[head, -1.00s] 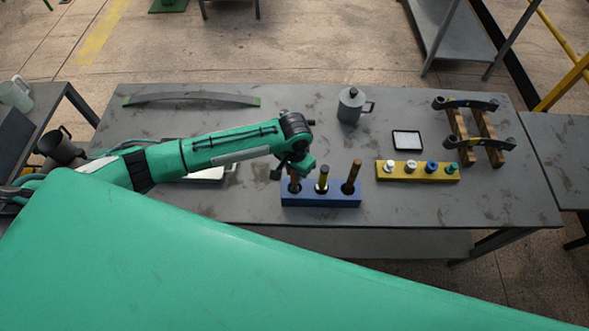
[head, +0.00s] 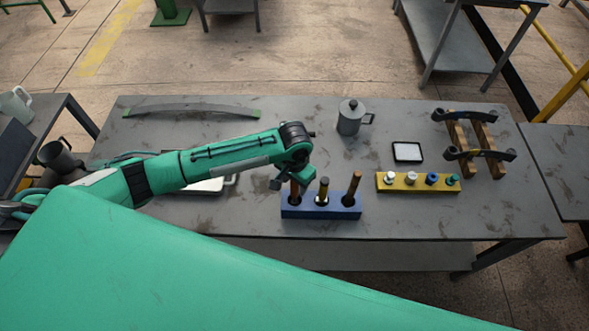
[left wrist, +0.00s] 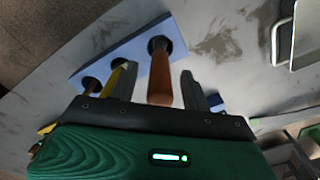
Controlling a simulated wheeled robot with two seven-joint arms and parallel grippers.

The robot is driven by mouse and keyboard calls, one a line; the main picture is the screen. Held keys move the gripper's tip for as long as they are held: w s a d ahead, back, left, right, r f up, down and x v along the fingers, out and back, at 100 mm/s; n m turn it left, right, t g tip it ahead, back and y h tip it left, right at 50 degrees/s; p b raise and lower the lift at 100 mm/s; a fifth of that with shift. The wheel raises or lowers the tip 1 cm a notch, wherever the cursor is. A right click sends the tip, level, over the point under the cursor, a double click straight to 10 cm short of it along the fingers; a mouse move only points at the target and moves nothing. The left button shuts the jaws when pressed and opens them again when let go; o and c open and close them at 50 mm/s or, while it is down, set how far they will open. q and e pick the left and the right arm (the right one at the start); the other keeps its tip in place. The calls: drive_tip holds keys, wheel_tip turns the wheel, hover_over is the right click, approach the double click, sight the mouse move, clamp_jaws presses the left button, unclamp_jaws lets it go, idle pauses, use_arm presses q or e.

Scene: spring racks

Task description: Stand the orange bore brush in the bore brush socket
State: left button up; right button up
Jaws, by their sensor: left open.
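A blue block (head: 320,212) with three sockets in a row stands near the table's front edge, with an upright tool in each. The left tool, an orange-brown handle (head: 295,192), appears to be the orange bore brush. In the left wrist view this handle (left wrist: 160,80) rises from a dark socket at the block's end, between my open fingers. My left gripper (left wrist: 158,76) is around it, with no clear contact on either side. In the head view the gripper (head: 293,180) hides the handle's top. The tool's lower end is hidden in the block. My right gripper is out of view.
Beside it in the block stand a yellow-and-black tool (head: 323,190) and a brown handle (head: 352,189). A yellow rack (head: 405,187) with several small pieces is to the right. A grey mug (head: 350,118) and a wooden stand (head: 487,150) are farther back.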

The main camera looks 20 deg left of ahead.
use_arm(q)
wheel_tip(320, 180, up, 11)
drive_tip(key=b, duration=0.3)
drive_tip(key=shift+r, duration=0.7)
drive_tip(key=s+d+f+t+h, duration=0.25)
drive_tip(key=s+d+f, duration=0.3)
drive_tip(key=s, duration=0.35)
drive_tip(key=s+a+f+n+t+y, duration=0.1)
drive_tip(key=s+a+f+n+y, duration=0.2)
drive_tip(key=s+a, duration=1.1)
wheel_tip(320, 180, down, 36)
drive_tip(key=g+b, duration=0.1)
drive_tip(key=b, duration=0.3)
drive_tip(key=s+a+f+g+b, duration=0.1)
drive_tip(key=s+a+f+b, duration=0.1)
drive_tip(key=s+f, duration=1.7)
wheel_tip(320, 180, down, 2)
drive_tip(key=shift+a+f+m+b, duration=0.25)
drive_tip(key=shift+a+m+b, duration=0.15)
drive_tip(key=shift+a, duration=0.25)
